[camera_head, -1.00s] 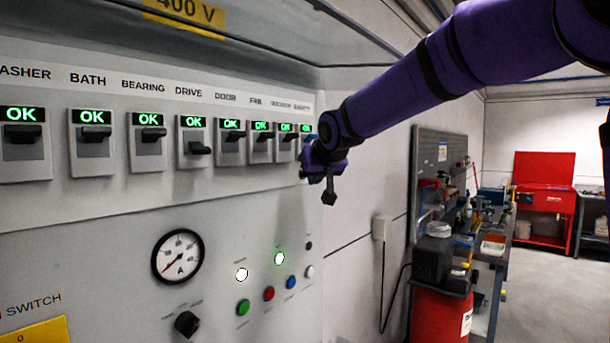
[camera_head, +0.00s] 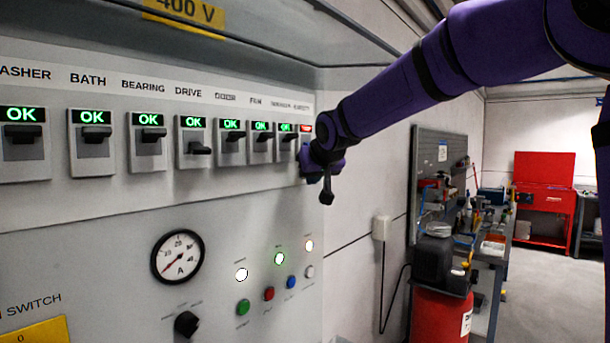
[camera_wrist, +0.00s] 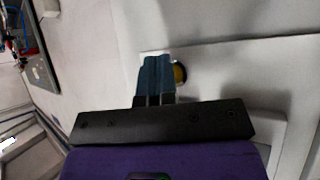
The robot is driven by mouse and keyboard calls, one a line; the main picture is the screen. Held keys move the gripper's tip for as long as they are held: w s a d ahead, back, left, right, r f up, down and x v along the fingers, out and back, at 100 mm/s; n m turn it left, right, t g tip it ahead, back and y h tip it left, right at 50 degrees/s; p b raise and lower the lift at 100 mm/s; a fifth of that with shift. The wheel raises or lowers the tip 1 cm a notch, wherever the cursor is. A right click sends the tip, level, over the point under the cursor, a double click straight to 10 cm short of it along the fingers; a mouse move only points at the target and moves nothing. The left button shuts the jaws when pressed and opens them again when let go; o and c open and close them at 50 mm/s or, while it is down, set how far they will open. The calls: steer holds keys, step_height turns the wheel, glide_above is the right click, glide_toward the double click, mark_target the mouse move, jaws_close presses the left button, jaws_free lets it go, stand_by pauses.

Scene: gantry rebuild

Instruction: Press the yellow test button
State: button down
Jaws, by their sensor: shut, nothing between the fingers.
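The yellow test button (camera_wrist: 180,73) shows in the wrist view as a round yellow face in a dark ring, partly covered by my fingers. My gripper (camera_wrist: 154,62) is shut and empty, with its blue fingertips at the panel just left of the button's visible part. I cannot tell whether they touch the button. In the head view my gripper (camera_head: 311,177) is at the right end of the breaker row, and the button is hidden there. The last display (camera_head: 306,128) in the row is red.
The grey panel (camera_head: 90,235) fills the left, with breaker switches, a gauge (camera_head: 178,257), a black knob (camera_head: 187,323) and coloured buttons. A workbench and a red cabinet (camera_head: 545,183) stand farther right.

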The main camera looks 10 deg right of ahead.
steer(key=shift+w+a+r, duration=0.1)
steer(key=shift+a+r, duration=0.1)
steer(key=shift+r, duration=0.1)
stand_by(0.7)
steer(key=shift+d+f, duration=0.1)
steer(key=shift+d, duration=0.05)
steer(key=shift+s+d+f, duration=0.15)
steer(key=shift+s+d, duration=0.1)
steer(key=shift+s, duration=0.15)
steer(key=shift+s+d, duration=0.8)
steer(key=shift+s, duration=0.25)
steer(key=shift+s+d, duration=0.75)
steer(key=shift+s, duration=0.3)
